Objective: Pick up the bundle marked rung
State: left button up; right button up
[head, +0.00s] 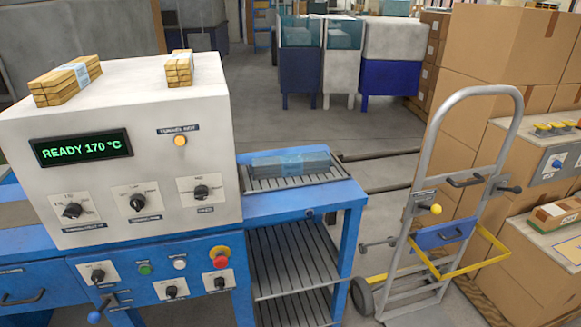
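Two bundles of light wooden pieces lie on top of the white machine. The larger bundle (66,82) is at the left with a pale label band around it. The smaller bundle (179,70) is near the back right edge, also with a pale label. A grey, bluish-wrapped bundle (290,163) lies on the slatted outfeed shelf right of the machine. The writing on the labels is too small to read, so I cannot tell which is marked rung. Neither of my grippers is in view.
The white machine (110,100) shows "READY 170 °C" above several dials. A grey hand truck (425,200) with a yellow frame stands right of the blue stand (352,225). Cardboard boxes (500,45) are stacked at the right. Grey floor (385,130) is open behind the stand.

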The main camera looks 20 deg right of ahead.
aim_at(269, 167)
jog(key=i+l+u, duration=0.2)
jog(key=i+l, duration=0.2)
jog(key=i+l+u, duration=0.25)
jog(key=l, duration=0.3)
jog(key=i, duration=0.1)
